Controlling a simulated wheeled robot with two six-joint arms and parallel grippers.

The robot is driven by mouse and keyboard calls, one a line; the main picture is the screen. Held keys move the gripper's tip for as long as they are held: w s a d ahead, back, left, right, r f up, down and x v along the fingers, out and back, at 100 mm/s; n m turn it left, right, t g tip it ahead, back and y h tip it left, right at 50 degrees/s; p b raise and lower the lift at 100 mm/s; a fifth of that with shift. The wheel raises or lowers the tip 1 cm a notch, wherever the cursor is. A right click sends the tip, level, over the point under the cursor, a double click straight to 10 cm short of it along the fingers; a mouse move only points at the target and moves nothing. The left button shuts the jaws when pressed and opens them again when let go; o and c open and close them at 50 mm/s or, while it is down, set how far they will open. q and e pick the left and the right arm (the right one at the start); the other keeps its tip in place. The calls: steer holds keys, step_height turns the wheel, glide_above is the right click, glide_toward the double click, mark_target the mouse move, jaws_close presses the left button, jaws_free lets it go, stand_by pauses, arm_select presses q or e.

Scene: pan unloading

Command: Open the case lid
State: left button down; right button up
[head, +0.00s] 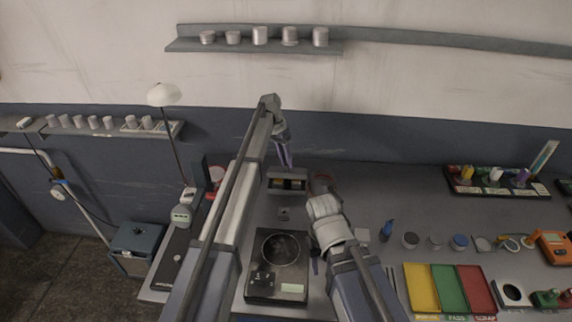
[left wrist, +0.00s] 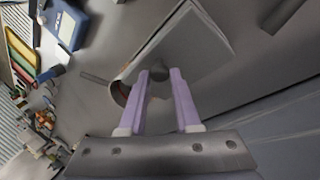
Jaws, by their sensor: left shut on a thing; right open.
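The case (head: 287,186) is a small dark grey box on the bench below my left gripper. Its front shows a lighter, yellowish interior strip. In the left wrist view a pale flat panel, apparently the lid (left wrist: 190,42), stands tilted and carries a round grey knob (left wrist: 157,72). My left gripper (head: 287,164) reaches down to the case from above. In the left wrist view its purple fingers (left wrist: 163,72) are shut on the knob. My right gripper (head: 316,262) is open, low beside the scale and mostly hidden by its own arm.
A black scale (head: 262,286) with a round pan (head: 281,249) stands in front of the case. Yellow, green and red trays (head: 448,288) lie at the right. Small pots and a blue bottle (head: 388,229) stand right of my right arm. A wall shelf (head: 255,46) is behind.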

arm_select(q)
steer(key=shift+w+r+g, duration=0.15)
steer(key=shift+w+g, duration=0.45)
arm_select(e)
steer(key=shift+f, duration=0.1)
arm_select(q)
steer(key=c, duration=0.6)
jaws_free()
steer(key=shift+r, duration=0.2)
